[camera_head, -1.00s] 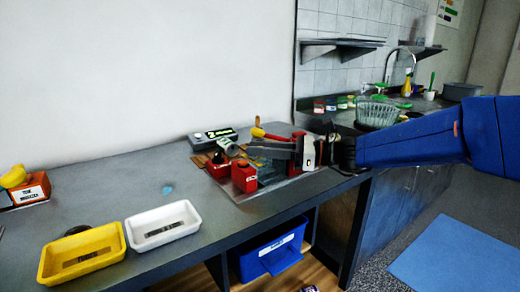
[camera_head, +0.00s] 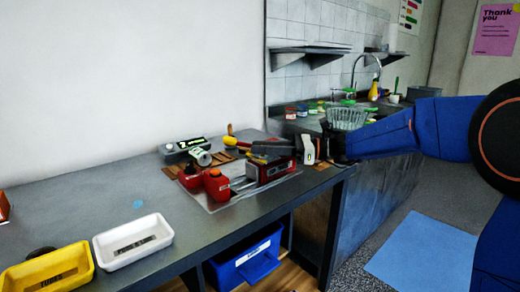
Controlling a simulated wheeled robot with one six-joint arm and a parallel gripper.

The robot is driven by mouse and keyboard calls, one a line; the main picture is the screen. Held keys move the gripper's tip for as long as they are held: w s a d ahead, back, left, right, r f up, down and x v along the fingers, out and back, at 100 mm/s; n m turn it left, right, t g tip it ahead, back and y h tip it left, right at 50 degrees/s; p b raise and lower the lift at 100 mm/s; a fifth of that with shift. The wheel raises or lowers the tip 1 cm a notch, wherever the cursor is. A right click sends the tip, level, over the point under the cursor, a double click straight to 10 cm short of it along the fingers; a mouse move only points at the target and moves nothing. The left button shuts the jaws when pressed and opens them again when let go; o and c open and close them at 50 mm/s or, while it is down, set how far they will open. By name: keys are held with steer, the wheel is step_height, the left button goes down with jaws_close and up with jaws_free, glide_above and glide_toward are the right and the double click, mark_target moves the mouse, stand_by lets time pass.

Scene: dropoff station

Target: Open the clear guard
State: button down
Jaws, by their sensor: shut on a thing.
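The red and dark machine (camera_head: 271,170) stands on a grey plate near the bench's right end, with pale rails showing at its left side. The clear guard cannot be told apart cleanly from the machine at this size. My gripper (camera_head: 310,149) is at the machine's right end, reaching in from the right. It is shut, and its hold on the guard is too small and dark to see in detail. How far the guard stands open cannot be told.
Two red containers (camera_head: 217,184) stand just left of the machine. A device with a display (camera_head: 182,145) and a yellow-handled tool (camera_head: 231,138) lie behind. A white tray (camera_head: 165,241) and a yellow tray (camera_head: 45,284) are at the front left. A blue bin (camera_head: 247,262) is below the bench.

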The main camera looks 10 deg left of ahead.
steer(key=c, duration=1.5)
jaws_free()
steer(key=shift+c, duration=0.2)
steer(key=w+d, duration=0.1)
steer(key=d, duration=1.6)
steer(key=shift+w+d, duration=0.15)
steer(key=s+d+f+n+h, duration=0.2)
steer(key=s+f+n+h, duration=0.25)
steer(key=s, duration=0.55)
steer(key=s+d+f+n+h, duration=0.25)
steer(key=s+f+h, duration=0.2)
steer(key=s, duration=0.55)
steer(key=s+d+f+n+t+h, duration=0.3)
steer(key=s+d+f+n+h, duration=0.1)
steer(key=s+d, duration=0.3)
steer(key=s+d+f+n+t+h, duration=0.3)
steer(key=s+d+f+n+h, duration=0.2)
steer(key=d, duration=0.5)
steer(key=s+f+n, duration=0.1)
steer(key=s+f, duration=0.1)
steer(key=s, duration=0.1)
steer(key=shift+d+f, duration=0.2)
steer(key=shift+d, duration=0.1)
